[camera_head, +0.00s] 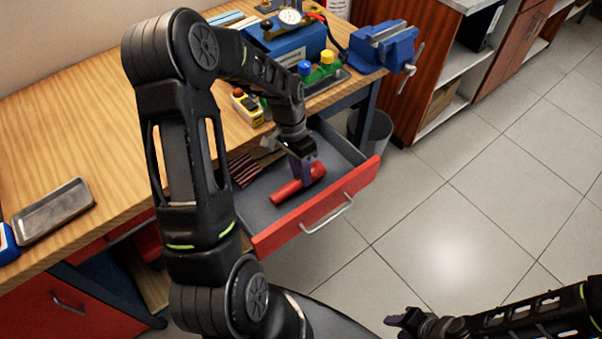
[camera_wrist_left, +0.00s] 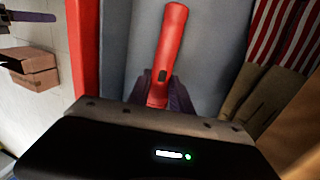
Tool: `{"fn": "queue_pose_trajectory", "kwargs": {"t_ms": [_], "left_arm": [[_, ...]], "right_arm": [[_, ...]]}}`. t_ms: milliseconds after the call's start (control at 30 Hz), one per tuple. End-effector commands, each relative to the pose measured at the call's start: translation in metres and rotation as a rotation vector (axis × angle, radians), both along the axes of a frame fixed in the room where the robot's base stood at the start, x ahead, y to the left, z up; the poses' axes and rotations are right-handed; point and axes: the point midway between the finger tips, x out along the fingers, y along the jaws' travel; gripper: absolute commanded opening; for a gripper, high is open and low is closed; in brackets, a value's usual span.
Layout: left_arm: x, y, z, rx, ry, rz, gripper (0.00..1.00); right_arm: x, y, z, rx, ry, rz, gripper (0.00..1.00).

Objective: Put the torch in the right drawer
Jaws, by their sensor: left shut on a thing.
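The right drawer (camera_head: 325,211) of the bench is pulled open, with a red front and a grey inside. The red torch (camera_head: 287,192) lies low inside the drawer area, tilted across it. My left gripper (camera_head: 303,172) reaches down into the drawer and is shut on the torch. In the left wrist view the torch (camera_wrist_left: 168,50) stands between the fingers of my left gripper (camera_wrist_left: 163,97), above the grey drawer floor. I cannot tell whether the torch touches the floor. My right gripper (camera_head: 398,320) is at the bottom right, away from the drawer; its fingers are too small to read.
Striped work gloves (camera_head: 242,168) lie in the drawer beside the torch. On the wooden bench (camera_head: 75,145) are a metal tray (camera_head: 52,212), a yellow device (camera_head: 247,107) and a blue vise (camera_head: 385,48). A bin (camera_head: 372,130) stands behind the drawer. The tiled floor at right is clear.

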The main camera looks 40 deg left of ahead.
Motion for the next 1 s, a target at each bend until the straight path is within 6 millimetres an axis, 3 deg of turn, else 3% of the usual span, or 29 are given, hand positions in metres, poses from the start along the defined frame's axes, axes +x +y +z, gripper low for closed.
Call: {"fn": "queue_pose_trajectory", "kwargs": {"t_ms": [100, 467, 500, 733, 1000], "left_arm": [[0.0001, 0.0002, -0.0096, 0.000, 0.000, 0.000, 0.00], [0.0002, 0.0002, -0.0146, 0.001, -0.001, 0.001, 0.00], [0.0001, 0.0003, -0.0134, 0.001, -0.001, 0.001, 0.28], [0.0001, 0.0002, -0.0130, 0.000, -0.001, 0.001, 0.47], [0.0001, 0.0002, -0.0120, 0.000, -0.001, 0.001, 0.47]], "right_arm": [[-0.0002, -0.0001, 0.0019, -0.001, 0.001, 0.000, 0.37], [0.0000, 0.0001, -0.0024, 0.000, 0.000, 0.000, 0.37], [0.0000, 0.0000, -0.0012, 0.000, 0.000, 0.000, 0.37], [0.0001, 0.0000, -0.0007, 0.000, 0.000, 0.000, 0.37], [0.0000, 0.0000, 0.0000, 0.000, 0.000, 0.000, 0.37]]}}
